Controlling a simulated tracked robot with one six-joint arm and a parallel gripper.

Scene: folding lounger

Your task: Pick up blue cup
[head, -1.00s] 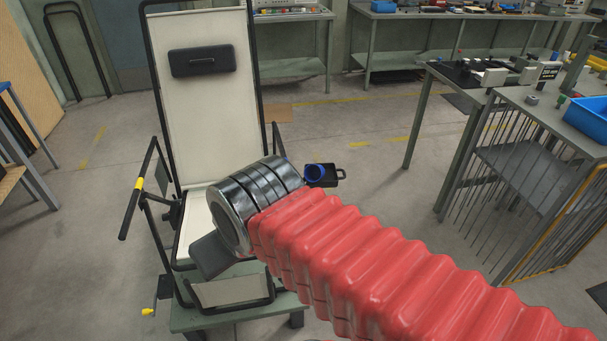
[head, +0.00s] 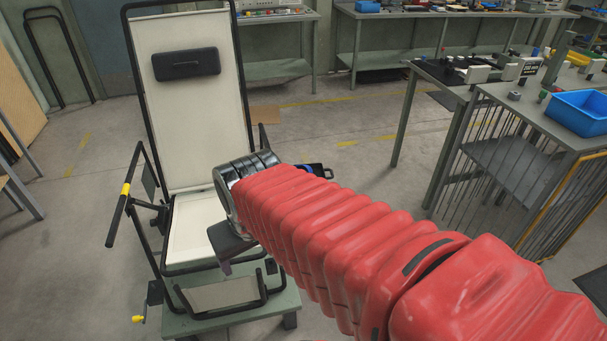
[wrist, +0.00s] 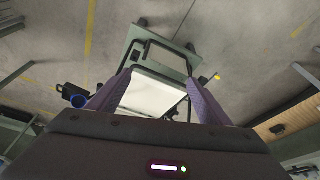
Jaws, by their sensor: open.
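The blue cup (head: 304,168) sits in or at a black holder on the lounger's right side in the head view; my arm hides most of it. In the wrist view the blue cup (wrist: 79,101) shows small at the left, outside my left finger. My gripper (wrist: 158,77) is open, its two purple fingers apart with nothing held between them. In the head view my gripper (head: 226,266) points down over the lounger seat, left of the cup and apart from it.
The lounger (head: 190,110) has a cream back, black tube frame and side rails. A low green table (head: 195,322) is at its front. A grey table with a blue bin (head: 580,112) stands at right. Floor between is clear.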

